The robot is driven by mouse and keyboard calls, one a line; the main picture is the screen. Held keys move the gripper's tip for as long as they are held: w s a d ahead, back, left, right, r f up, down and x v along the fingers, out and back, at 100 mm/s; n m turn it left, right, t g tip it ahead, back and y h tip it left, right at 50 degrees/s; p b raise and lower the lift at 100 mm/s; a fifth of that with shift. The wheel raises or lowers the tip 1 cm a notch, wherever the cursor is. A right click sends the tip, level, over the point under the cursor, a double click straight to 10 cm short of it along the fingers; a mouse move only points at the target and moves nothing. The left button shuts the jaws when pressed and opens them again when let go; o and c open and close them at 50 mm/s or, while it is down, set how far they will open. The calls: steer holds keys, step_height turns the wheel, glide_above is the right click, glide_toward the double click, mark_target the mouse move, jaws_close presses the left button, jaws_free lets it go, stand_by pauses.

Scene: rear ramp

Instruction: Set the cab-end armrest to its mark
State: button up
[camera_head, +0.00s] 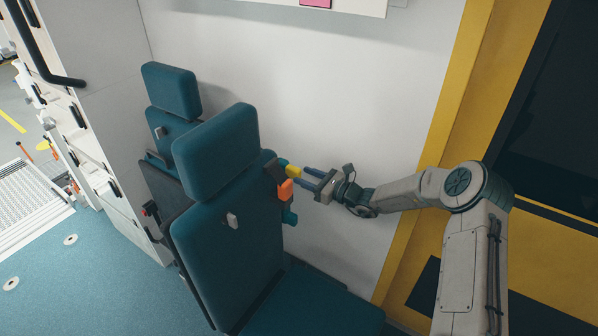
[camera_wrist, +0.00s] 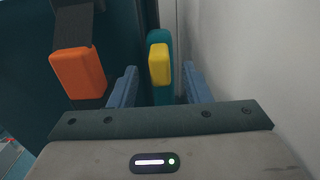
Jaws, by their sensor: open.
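A teal armrest with a yellow end piece (camera_head: 293,171) is at the upper right side of the nearer teal seat's backrest. In the wrist view the yellow piece (camera_wrist: 160,64) lies on the teal armrest (camera_wrist: 154,40). My gripper (camera_head: 300,175) is open at the yellow end, its blue fingers pointing at the seat. In the wrist view my gripper (camera_wrist: 162,80) has one finger on each side of the armrest, with gaps showing. I cannot tell how deep the fingers reach. No armrest mark can be made out.
An orange buckle (camera_head: 286,189) on a dark strap hangs close to my gripper; it also shows left of my fingers in the wrist view (camera_wrist: 78,73). The nearer seat (camera_head: 235,250) and a second seat (camera_head: 172,92) stand along the white wall (camera_head: 330,100). The wall is close on the right.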

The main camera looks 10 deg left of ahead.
steer(key=shift+x, duration=1.4)
